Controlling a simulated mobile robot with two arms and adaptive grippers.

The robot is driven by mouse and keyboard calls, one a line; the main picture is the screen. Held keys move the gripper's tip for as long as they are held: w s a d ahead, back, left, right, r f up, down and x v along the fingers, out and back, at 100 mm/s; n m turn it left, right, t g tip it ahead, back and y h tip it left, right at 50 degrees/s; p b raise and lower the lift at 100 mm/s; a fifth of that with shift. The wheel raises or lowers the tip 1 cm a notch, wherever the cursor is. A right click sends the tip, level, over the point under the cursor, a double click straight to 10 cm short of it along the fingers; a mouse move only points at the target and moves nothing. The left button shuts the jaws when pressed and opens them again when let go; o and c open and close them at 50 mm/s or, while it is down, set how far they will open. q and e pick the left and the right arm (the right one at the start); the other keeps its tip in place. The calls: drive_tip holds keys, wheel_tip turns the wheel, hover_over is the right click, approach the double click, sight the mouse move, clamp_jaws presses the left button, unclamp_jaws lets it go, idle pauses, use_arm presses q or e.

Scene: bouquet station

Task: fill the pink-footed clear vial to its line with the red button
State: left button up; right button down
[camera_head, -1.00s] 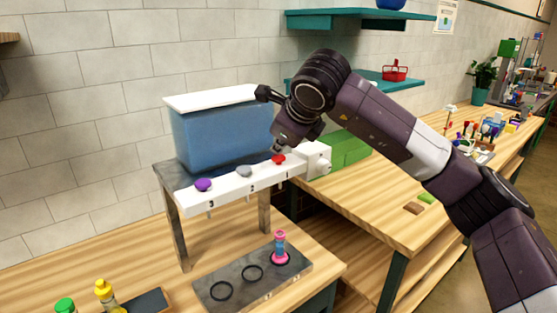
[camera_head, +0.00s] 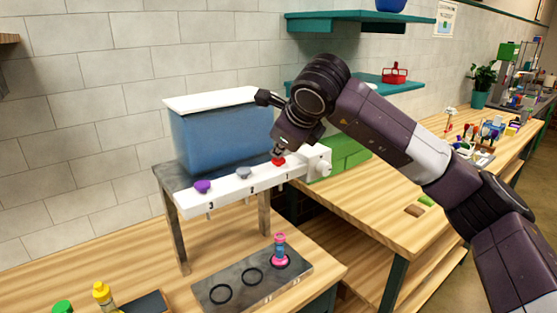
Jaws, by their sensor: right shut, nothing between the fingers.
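The clear vial (camera_head: 280,247) stands upright on its pink foot in the right ring of a dark grey plate (camera_head: 238,287), under outlet 1. It shows bluish inside; its line and exact level are too small to read. The red button (camera_head: 278,162) is on the white dispenser bar (camera_head: 228,196), at its right end above the number 1. My right gripper (camera_head: 279,154) is shut and empty, pointing down with its tips at the red button, seemingly touching it. Whether the button is pressed in, I cannot tell. My left gripper is not in view.
A blue tank (camera_head: 220,138) with a white lid stands behind the bar. Purple (camera_head: 203,187) and grey (camera_head: 243,173) buttons sit further left. The plate's other two rings are empty. Bottles with yellow (camera_head: 102,291) and green (camera_head: 63,307) caps are at lower left.

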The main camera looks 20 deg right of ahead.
sight(279, 161)
drive_tip(key=shift+f, duration=0.35)
idle(0.4)
drive_tip(key=shift+r+p, duration=0.35)
drive_tip(key=shift+r, duration=0.75)
drive_tip(key=shift+r+p, duration=1.5)
drive_tip(key=shift+r, duration=1.05)
drive_tip(key=shift+f, duration=0.1)
